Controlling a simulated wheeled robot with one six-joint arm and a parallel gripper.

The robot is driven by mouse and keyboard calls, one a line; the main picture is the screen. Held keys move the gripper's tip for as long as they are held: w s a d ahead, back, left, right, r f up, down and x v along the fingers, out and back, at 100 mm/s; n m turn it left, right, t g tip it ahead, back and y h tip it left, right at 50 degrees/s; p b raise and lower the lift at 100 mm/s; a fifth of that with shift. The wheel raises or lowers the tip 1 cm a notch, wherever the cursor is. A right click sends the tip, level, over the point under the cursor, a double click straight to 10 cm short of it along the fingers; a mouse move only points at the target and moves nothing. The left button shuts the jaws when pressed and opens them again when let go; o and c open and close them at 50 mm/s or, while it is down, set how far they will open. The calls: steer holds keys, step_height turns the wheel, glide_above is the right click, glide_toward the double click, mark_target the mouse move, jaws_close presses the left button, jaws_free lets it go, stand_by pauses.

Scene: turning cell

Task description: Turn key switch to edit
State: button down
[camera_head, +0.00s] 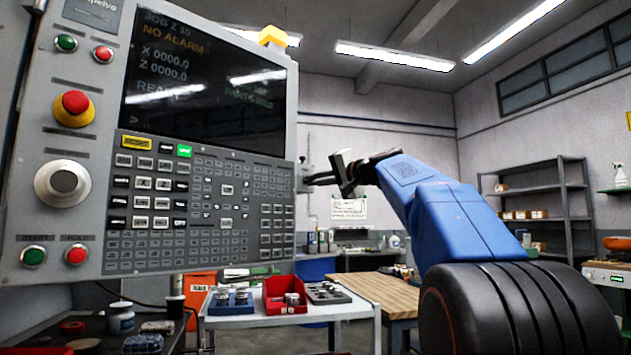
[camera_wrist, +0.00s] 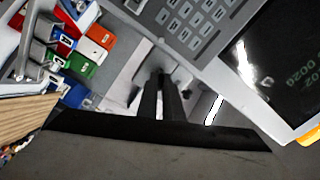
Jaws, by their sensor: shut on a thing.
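The control panel (camera_head: 75,145) fills the left of the head view, with a dark screen, a keypad and round buttons. My gripper (camera_head: 308,181) reaches in from the right to a small grey fixture on the panel's right edge, where the key switch (camera_head: 303,161) seems to be. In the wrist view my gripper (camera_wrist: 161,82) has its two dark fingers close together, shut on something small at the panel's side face. The fingers hide most of it, and I cannot read the switch's position or any label.
A white cart (camera_head: 250,322) holds a red bin (camera_head: 285,294) and small metal parts below the panel. A wooden bench (camera_head: 377,292) stands behind it. Shelves (camera_head: 535,195) line the right. The panel's edge is close beside my fingers.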

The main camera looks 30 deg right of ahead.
steer(key=m, duration=0.5)
steer(key=shift+m, duration=0.3)
stand_by(0.4)
steer(key=c, duration=1.9)
jaws_free()
steer(key=shift+s+d, duration=0.1)
steer(key=shift+s, duration=0.05)
steer(key=v, duration=1.7)
steer(key=shift+f, duration=0.1)
